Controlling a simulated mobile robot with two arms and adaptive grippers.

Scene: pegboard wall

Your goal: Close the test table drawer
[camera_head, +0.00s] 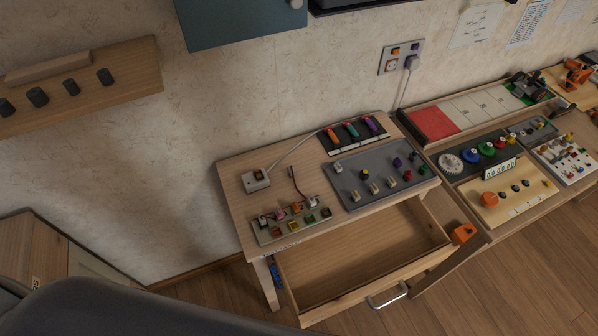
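The test table (231,170) stands against the wall near the middle of the head view, with panels of switches and plugs on its top. Its wooden drawer (355,254) is pulled well out below the tabletop, and the inside looks empty. A metal bar handle (387,296) is on the drawer front at the lower right. Neither of my grippers shows in this view.
A second bench (479,222) with boards, dials and knobs stands close on the right. An orange block (463,233) is beside the drawer's right side. Wooden floor (440,312) is clear in front. A wooden cabinet (35,250) stands at the left.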

